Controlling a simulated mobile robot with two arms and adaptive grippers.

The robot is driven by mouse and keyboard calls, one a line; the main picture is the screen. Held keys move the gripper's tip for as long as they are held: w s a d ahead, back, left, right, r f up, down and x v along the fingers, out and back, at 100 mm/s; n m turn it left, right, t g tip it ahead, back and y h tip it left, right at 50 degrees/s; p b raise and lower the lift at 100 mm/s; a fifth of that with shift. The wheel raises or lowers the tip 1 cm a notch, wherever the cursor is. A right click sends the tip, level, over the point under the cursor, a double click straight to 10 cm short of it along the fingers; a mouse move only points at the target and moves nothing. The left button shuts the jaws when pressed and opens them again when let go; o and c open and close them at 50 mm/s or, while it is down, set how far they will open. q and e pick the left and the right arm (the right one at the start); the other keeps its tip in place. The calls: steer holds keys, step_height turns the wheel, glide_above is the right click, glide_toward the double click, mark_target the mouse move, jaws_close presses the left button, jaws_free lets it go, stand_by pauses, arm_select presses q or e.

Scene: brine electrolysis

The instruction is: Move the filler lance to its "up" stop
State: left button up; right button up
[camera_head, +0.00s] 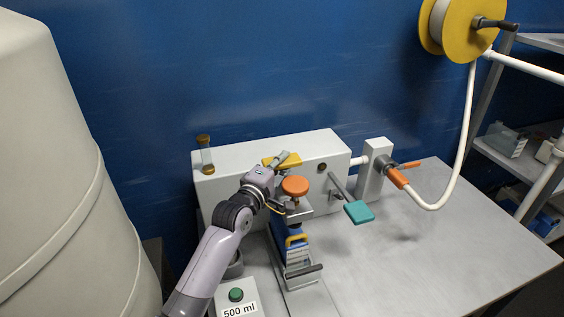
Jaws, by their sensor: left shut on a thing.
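My left gripper (280,206) reaches in from the lower left and is shut at the near left side of an orange round knob (295,186). The fingers are small and partly hidden, so I cannot tell exactly which part they hold. Below the knob is a grey bracket, with a blue container with a yellow handle (295,240) under it. A yellow lever (284,160) sits behind, at the top of the white machine box (230,182). I cannot tell for sure which part is the filler lance. My right gripper is not in view.
A teal paddle on a lever (359,212) sticks out on the right. A white hose with an orange grip (398,178) runs up to a yellow reel (470,28). A green button (236,294) is at the front. The metal table (440,240) is clear at right.

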arm_select(q)
jaws_close()
steer(key=shift+r, duration=0.1)
step_height(320, 180, up, 5)
steer(key=p, duration=0.4)
steer(key=shift+f, duration=0.2)
steer(key=o, duration=0.6)
jaws_free()
steer(key=shift+o, duration=0.3)
